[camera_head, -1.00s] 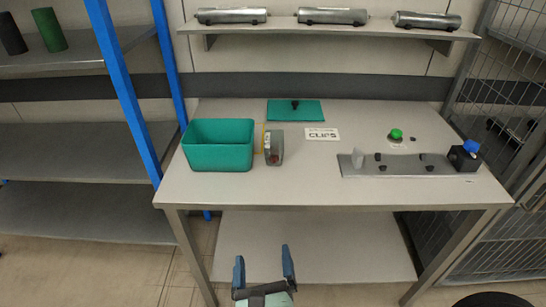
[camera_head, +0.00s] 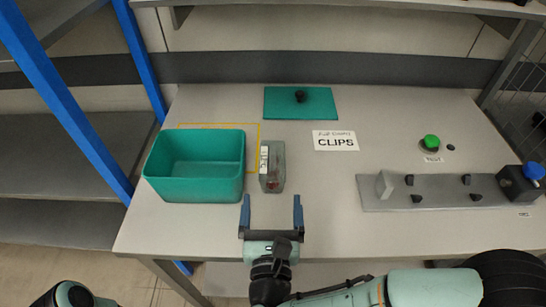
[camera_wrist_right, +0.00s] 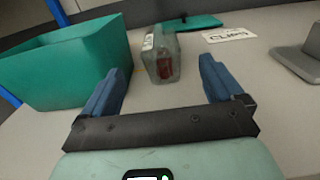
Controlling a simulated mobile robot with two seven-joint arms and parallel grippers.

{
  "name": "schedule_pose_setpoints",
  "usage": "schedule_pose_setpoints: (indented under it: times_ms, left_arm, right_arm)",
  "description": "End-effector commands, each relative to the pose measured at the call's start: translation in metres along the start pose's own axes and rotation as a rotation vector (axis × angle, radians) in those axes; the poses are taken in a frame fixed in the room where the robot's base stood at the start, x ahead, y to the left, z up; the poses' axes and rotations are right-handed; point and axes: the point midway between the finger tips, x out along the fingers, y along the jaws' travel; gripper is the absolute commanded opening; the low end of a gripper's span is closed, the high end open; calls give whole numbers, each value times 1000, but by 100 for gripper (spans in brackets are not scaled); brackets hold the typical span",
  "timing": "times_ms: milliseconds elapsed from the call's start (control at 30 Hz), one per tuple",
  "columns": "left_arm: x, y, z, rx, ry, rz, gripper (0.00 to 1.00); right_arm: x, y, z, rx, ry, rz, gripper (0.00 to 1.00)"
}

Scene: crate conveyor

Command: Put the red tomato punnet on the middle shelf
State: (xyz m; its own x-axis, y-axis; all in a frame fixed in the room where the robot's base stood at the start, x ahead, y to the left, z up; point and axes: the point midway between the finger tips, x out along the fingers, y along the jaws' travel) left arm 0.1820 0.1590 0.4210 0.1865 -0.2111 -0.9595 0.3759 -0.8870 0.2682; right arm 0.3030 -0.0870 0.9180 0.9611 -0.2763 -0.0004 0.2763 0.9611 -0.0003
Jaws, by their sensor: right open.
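The tomato punnet (camera_head: 272,168) is a small clear-grey box with a white label, standing on the table just right of the green bin. In the right wrist view the punnet (camera_wrist_right: 161,58) shows red inside. My right gripper (camera_head: 271,207) is open and empty, in front of the punnet, its blue fingers pointing toward it with a gap between. The shelf unit (camera_head: 75,158) with blue posts stands at the left, with grey shelves; only part of it is in view. My left gripper is not in view.
The green bin (camera_head: 205,190) stands left of the punnet, close beside it. A green lid (camera_head: 320,103) and a CLIPS label (camera_head: 335,141) lie behind. A grey fixture plate (camera_head: 440,196) is at right, with a green button (camera_head: 431,141) behind it. The table's front middle is clear.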

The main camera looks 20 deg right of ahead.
Motion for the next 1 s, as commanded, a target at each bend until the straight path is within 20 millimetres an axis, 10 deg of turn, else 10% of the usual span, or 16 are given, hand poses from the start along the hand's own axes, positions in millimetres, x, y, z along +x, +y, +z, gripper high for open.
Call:
schedule_pose_setpoints:
  times_ms: [700, 1000]
  left_arm:
    - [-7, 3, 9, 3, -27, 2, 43]
    - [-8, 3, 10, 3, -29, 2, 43]
  right_arm:
    - [99, -1, 0, 0, 0, -4, 94]
    - [113, 0, 1, 1, 0, -1, 94]
